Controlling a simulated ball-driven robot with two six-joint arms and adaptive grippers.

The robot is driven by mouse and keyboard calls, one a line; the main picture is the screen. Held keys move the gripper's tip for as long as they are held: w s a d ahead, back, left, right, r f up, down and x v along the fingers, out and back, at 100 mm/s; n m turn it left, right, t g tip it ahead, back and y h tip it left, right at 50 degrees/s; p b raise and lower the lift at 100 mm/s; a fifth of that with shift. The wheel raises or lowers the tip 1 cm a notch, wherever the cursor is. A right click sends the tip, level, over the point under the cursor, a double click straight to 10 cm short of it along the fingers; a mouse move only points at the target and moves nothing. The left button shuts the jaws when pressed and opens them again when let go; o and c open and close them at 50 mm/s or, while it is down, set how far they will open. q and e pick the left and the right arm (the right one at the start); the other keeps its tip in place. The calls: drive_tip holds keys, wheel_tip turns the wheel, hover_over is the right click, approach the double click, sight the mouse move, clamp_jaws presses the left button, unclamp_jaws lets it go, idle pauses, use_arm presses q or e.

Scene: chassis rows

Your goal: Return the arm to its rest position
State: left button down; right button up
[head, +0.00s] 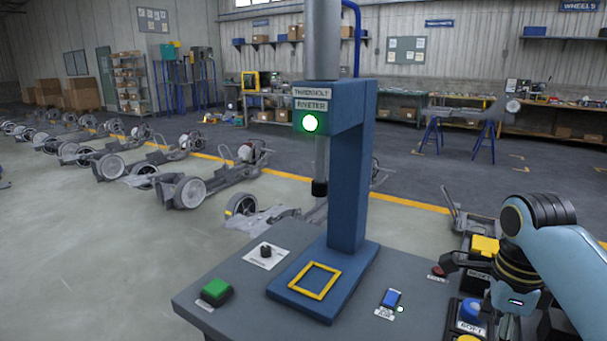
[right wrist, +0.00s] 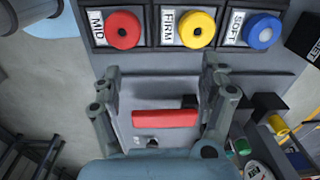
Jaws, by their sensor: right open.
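My right arm (head: 565,255) comes in from the right edge of the head view, bent over the right side of the bench beside the button boxes. In the right wrist view my right gripper (right wrist: 163,80) is open, its two grey fingers spread wide. A red bar (right wrist: 165,118) shows between the fingers, lower in the picture; nothing appears gripped. In the head view the arm's own wrist partly hides the gripper and some of the boxes. My left gripper is not in view.
The blue riveter (head: 348,170) stands on the grey bench (head: 235,265), its green lamp lit. A green button (head: 215,290), a blue switch (head: 391,298) and a yellow button (head: 485,246) are on the bench. MID (right wrist: 123,30), FIRM (right wrist: 197,29) and SOFT (right wrist: 263,32) buttons line up beyond the fingers.

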drive_tip(key=s+a+r+n+t, duration=0.2)
drive_tip(key=s+n, duration=1)
drive_tip(key=s+a+r+n+t, duration=0.1)
drive_tip(key=s+r+n, duration=0.1)
drive_tip(key=s+n, duration=1)
wheel_tip(320, 180, down, 32)
drive_tip(key=s+d+g+b, duration=0.1)
drive_tip(key=d+b, duration=0.1)
drive_tip(key=b, duration=0.4)
use_arm(q)
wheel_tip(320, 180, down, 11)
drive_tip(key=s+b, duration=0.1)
drive_tip(key=b, duration=0.3)
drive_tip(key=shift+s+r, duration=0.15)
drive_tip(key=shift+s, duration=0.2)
use_arm(e)
drive_tip(key=s+d+f+g, duration=0.1)
drive_tip(key=s+f, duration=1.8)
drive_tip(key=f, duration=0.2)
drive_tip(key=shift+d, duration=0.15)
use_arm(q)
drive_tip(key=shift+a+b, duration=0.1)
drive_tip(key=shift+b, duration=0.2)
